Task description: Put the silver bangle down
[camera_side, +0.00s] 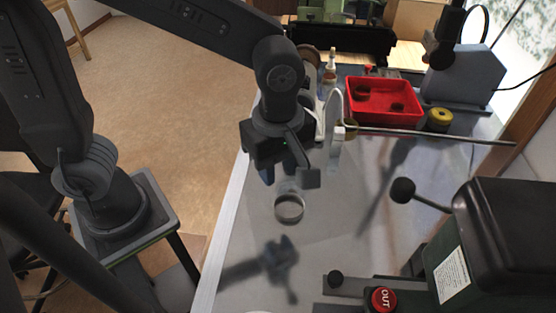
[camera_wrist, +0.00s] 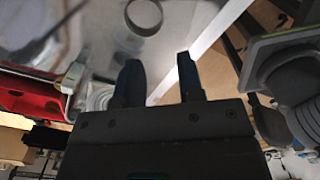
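The silver bangle (camera_side: 290,220) is a thin ring that appears to lie flat on the grey worktop (camera_side: 340,235). My gripper (camera_side: 288,178) is above and a little behind it in the side view, with its fingers apart and nothing between them. In the wrist view my gripper (camera_wrist: 160,76) shows two dark fingers spread apart. The bangle (camera_wrist: 145,34) lies beyond the fingertips there, clear of both fingers.
A white upright piece (camera_side: 334,130) stands close to the right of my gripper. A red tray (camera_side: 382,99) holding small parts and a yellow roll (camera_side: 439,119) are at the back. A dark machine (camera_side: 500,245) with a red button is at right. The worktop around the bangle is clear.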

